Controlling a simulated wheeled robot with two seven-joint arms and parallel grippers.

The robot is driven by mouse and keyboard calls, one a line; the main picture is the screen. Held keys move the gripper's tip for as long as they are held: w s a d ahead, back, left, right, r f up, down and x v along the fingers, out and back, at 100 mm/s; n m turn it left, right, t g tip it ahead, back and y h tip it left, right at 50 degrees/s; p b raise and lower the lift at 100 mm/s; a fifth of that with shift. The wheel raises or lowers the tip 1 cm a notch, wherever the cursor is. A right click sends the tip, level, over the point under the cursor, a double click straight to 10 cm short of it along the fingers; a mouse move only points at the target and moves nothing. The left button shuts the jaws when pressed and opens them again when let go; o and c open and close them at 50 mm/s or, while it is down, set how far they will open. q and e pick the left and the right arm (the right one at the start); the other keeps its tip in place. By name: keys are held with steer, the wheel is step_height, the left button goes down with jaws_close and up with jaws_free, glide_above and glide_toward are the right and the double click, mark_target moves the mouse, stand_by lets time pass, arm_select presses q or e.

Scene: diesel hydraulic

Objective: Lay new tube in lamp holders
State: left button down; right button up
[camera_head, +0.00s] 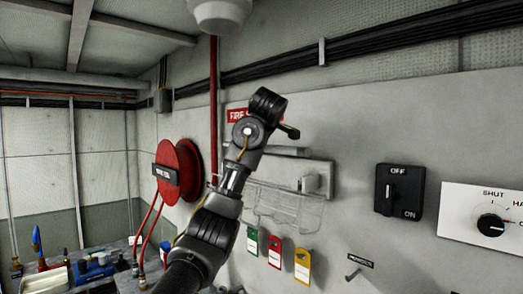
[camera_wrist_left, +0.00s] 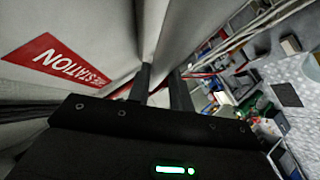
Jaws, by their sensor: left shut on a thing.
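My left arm rises in front of the wall in the head view, and my left gripper (camera_head: 288,132) is by the wall fitting. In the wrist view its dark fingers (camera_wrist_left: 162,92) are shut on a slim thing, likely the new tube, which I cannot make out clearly. A pale grey bar (camera_head: 283,151) runs level just below the gripper; I cannot tell whether it is fitting or tube. A white block (camera_head: 318,178), possibly a lamp holder, is at the fitting's right end. A clear cover or guard (camera_head: 285,206) hangs below. My right gripper is out of view.
A red hose reel (camera_head: 178,170) and red pipe (camera_head: 213,100) are left of my arm. An OFF/ON switch (camera_head: 398,192) and a rotary switch panel (camera_head: 490,215) are right. Colored tags (camera_head: 274,251) hang below. A cluttered bench (camera_head: 85,270) stands lower left.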

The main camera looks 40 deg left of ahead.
arm_select(q)
steer(key=w+a+f+p, duration=0.1)
steer(key=w+a+f, duration=0.1)
steer(key=w+f, duration=0.1)
steer(key=shift+w+a+f+p, duration=0.15)
steer(key=shift+f+p, duration=0.25)
steer(key=shift+f, duration=0.45)
step_height(320, 180, down, 4)
steer(key=shift+w+r+p, duration=0.1)
steer(key=shift+r+p, duration=0.15)
steer(key=shift+p, duration=0.95)
steer(key=c, duration=1.7)
jaws_free()
steer(key=shift+f, duration=0.1)
steer(key=o, duration=0.4)
steer(key=shift+a, duration=0.15)
steer(key=shift+o, duration=0.2)
